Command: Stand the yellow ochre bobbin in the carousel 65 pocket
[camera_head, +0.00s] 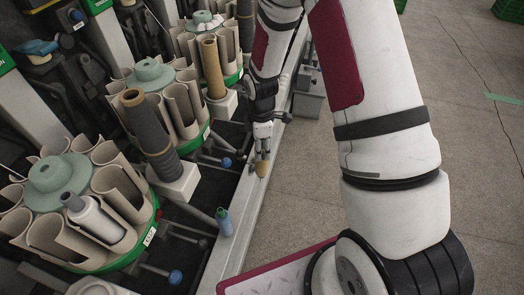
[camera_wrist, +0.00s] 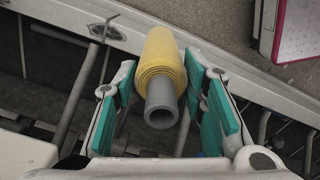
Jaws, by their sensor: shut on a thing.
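The yellow ochre bobbin (camera_wrist: 163,72), yarn on a grey tube, lies between the teal finger pads of my gripper (camera_wrist: 165,105) in the wrist view. My gripper is shut on it. In the head view my gripper (camera_head: 263,140) points down over the pale rail beside the machines, and the yellow end of the bobbin (camera_head: 262,169) shows below the fingers. Three carousels with beige pockets and green bases stand on the left: a near one (camera_head: 75,262), a middle one (camera_head: 182,110) and a far one (camera_head: 227,48). Their number labels are too small to read.
A grey-wound bobbin (camera_head: 150,130) and a brown tube (camera_head: 213,68) stand between the carousels. Floor at right is open.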

